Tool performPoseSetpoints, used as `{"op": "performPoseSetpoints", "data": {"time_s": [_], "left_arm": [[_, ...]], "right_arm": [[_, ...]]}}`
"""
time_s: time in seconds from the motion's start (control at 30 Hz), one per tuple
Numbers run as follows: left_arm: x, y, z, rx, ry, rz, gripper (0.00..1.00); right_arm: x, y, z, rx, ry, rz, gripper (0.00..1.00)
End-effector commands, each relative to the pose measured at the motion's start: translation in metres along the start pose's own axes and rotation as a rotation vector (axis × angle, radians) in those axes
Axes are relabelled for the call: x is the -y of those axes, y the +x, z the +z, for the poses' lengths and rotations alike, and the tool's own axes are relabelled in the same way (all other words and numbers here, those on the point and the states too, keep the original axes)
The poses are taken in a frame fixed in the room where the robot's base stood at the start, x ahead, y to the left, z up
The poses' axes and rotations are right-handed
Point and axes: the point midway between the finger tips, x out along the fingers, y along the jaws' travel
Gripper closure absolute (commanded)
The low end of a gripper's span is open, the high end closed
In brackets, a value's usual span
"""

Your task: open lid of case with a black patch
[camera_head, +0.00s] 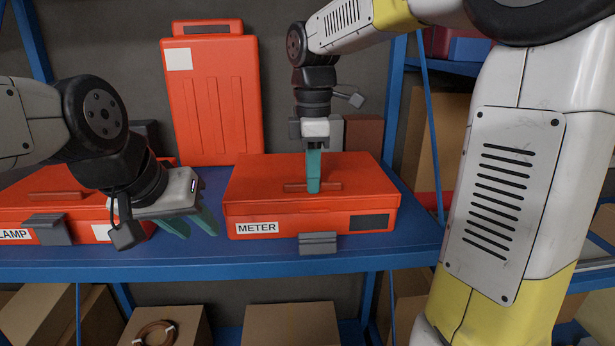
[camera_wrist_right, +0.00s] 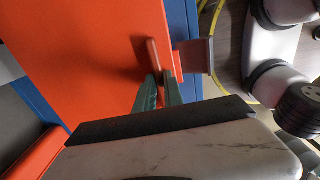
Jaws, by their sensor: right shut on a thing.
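The red case labelled METER (camera_head: 250,190) stands on the blue shelf, with a black patch (camera_head: 369,222) on its front right. Its lid looks closed. Its grey latch (camera_head: 318,243) sits low at the front and also sticks out in the right wrist view (camera_wrist_right: 195,55). My right gripper (camera_head: 313,186) points down at the lid and is shut on the lid's red handle (camera_head: 332,186); the handle also shows in the right wrist view (camera_wrist_right: 152,55). My left gripper (camera_head: 203,220) is left of this case, its teal fingers apart and seemingly empty.
Another red case (camera_head: 60,182), its label partly cut off at "LAMP", lies at the left beside my left gripper. A tall red case (camera_head: 212,100) stands upright behind. Blue rack posts (camera_head: 391,100) bound the right side. Cardboard boxes (camera_head: 290,325) are below.

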Motion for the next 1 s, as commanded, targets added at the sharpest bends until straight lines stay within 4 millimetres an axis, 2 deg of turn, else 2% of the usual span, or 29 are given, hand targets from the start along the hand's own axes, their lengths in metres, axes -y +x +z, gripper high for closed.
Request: {"op": "performPoseSetpoints", "data": {"time_s": [0.57,0.77,1.0], "left_arm": [[0.0,0.0,0.0,0.0,0.0,0.0,0.64],[0.0,0.0,0.0,0.0,0.0,0.0,0.64],[0.0,0.0,0.0,0.0,0.0,0.0,0.64]], "right_arm": [[-0.002,-0.005,0.0,0.0,0.001,0.002,1.0],[-0.01,-0.025,0.0,-0.001,0.001,0.005,1.0],[-0.031,-0.061,0.0,-0.002,0.003,0.009,1.0]]}}
